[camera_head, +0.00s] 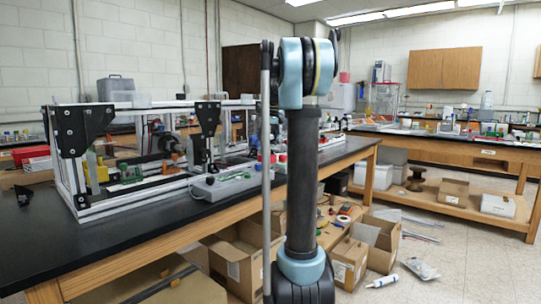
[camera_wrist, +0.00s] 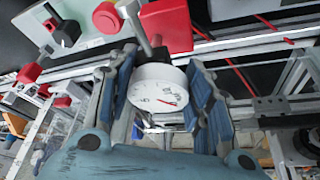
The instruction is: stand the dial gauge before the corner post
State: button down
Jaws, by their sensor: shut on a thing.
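In the wrist view the round white dial gauge (camera_wrist: 157,88), with a red needle and a stem, sits between the blue-padded fingers of my gripper (camera_wrist: 163,82). The fingers are shut on it. Aluminium extrusion bars of the frame run behind the gauge. In the head view the extrusion frame stands on the black-topped bench at the left, and its near-left corner post (camera_head: 70,178) rises under a black corner bracket. I cannot tell which post the task means. Neither my gripper nor the gauge can be made out in the head view; my arm hides part of the scene.
A grey control box (camera_head: 225,184) lies on the black bench (camera_head: 110,238) in front of the frame. Red parts (camera_wrist: 172,24) lie close beyond the gauge in the wrist view. Open cardboard boxes (camera_head: 380,240) stand on the floor. The bench's front left is mostly clear.

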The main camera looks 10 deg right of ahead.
aim_at(267, 155)
jog(key=shift+f, duration=2.55)
jog(key=c, duration=0.8)
grip_release()
jog(key=v, duration=1.2)
jog(key=shift+s, duration=0.1)
